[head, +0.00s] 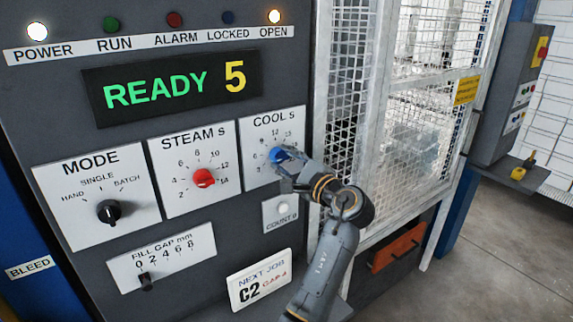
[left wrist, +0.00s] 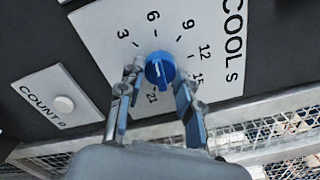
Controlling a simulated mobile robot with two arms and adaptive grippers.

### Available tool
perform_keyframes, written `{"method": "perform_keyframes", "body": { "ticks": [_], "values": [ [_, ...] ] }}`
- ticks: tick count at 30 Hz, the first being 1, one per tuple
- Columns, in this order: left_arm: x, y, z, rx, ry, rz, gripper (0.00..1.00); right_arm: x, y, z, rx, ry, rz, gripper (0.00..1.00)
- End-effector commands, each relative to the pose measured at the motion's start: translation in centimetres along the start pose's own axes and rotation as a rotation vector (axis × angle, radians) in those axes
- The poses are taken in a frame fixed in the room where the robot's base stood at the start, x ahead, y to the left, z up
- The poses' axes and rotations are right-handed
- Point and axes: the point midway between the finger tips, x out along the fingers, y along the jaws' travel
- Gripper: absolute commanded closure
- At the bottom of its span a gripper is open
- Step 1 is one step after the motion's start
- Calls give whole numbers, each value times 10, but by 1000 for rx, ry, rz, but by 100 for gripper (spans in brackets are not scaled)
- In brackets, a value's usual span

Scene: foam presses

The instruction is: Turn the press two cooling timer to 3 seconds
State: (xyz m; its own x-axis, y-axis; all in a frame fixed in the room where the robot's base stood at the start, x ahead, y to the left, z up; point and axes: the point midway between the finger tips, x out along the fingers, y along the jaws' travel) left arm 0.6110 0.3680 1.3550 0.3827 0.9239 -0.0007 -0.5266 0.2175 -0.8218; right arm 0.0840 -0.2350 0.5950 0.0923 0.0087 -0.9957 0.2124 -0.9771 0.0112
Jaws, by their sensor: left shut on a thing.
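The blue COOL S knob (head: 278,155) sits on a white dial plate (head: 256,128) at the right of the press panel. In the left wrist view the blue knob (left wrist: 159,69) is ringed by marks including 3, 6, 9, 12 and 15. It carries a pale pointer line, but I cannot tell surely which mark it points to. My left gripper (head: 287,164) is at the knob, and in the left wrist view its fingers (left wrist: 157,84) stand on either side of it, shut on it. My right gripper is not in view.
The red STEAM S knob (head: 204,178) and black MODE knob (head: 109,211) are to the left. A COUNT 0 button plate (head: 280,211) is just below the dial. A mesh guard door (head: 410,130) stands to the right. The display (head: 172,85) reads READY 5.

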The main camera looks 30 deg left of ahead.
Motion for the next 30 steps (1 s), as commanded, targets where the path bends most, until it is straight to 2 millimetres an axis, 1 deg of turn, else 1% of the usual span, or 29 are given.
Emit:
{"method": "perform_keyframes", "body": {
  "ticks": [1,5,15,21,30],
  "values": [
    [2,-1,2,-36,-7,-9,97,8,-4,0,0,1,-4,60],
    [2,-1,2,-134,-7,-11,97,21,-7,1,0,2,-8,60],
    [2,-2,3,-405,-7,-14,97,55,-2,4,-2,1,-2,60],
    [2,-3,4,-526,-8,-14,97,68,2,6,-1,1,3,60],
    [2,-6,6,-616,-8,-15,97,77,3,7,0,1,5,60]
  ]
}}
